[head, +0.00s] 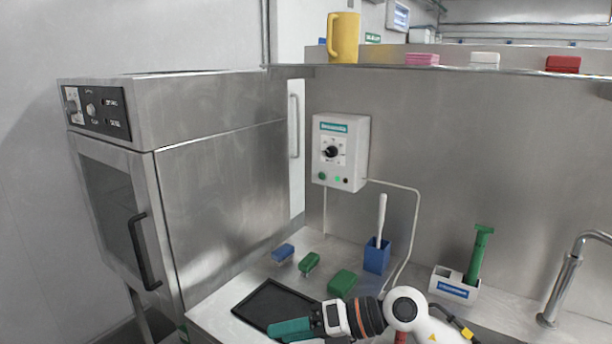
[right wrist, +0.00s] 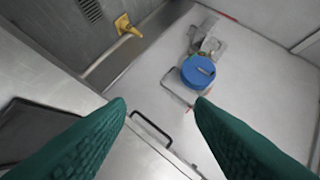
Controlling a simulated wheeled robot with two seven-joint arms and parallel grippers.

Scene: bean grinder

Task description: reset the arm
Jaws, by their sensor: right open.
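My right gripper (head: 290,328) comes in from the lower right of the head view, with its green fingers pointing left over the dark tray (head: 262,310) at the counter's front. In the right wrist view its two green fingers (right wrist: 160,106) are spread wide, with nothing between them. I cannot tell how high it is above the tray. My left gripper is not in view.
A steel oven (head: 215,170) stands at the left; a handle (right wrist: 152,127) shows in the wrist view. A green box (head: 342,283), blue holder (head: 377,256) and white caddy (head: 455,286) stand behind my arm. A wall control box (head: 340,150) hangs above.

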